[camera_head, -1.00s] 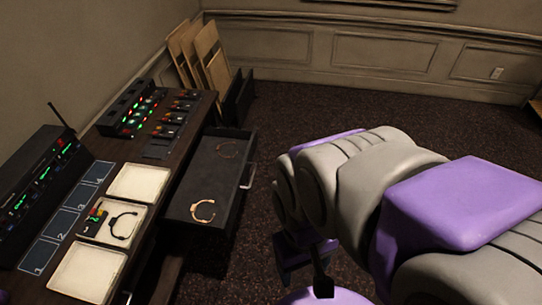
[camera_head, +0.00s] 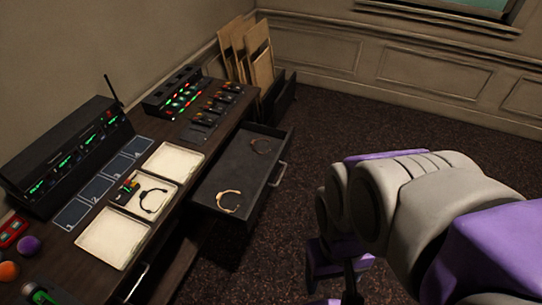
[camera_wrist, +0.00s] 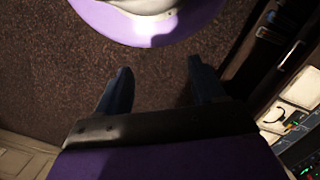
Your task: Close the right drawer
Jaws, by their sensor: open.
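The right drawer (camera_head: 243,172) is black and stands pulled out from the far part of the desk, its silver handle (camera_head: 278,174) on the front. A tan ring-shaped item (camera_head: 228,201) and a darker one (camera_head: 261,146) lie in it. My gripper shows in the wrist view (camera_wrist: 160,68) with its two dark fingers apart and nothing between them, above the dark carpet. In the head view my arm is to the right of the drawer, apart from it. The fingers are hard to make out there.
The desk (camera_head: 186,205) carries white trays (camera_head: 173,161), a black device with an antenna (camera_head: 68,158) and a lit mixer (camera_head: 176,94). Carpet (camera_head: 325,125) is clear between drawer and arm.

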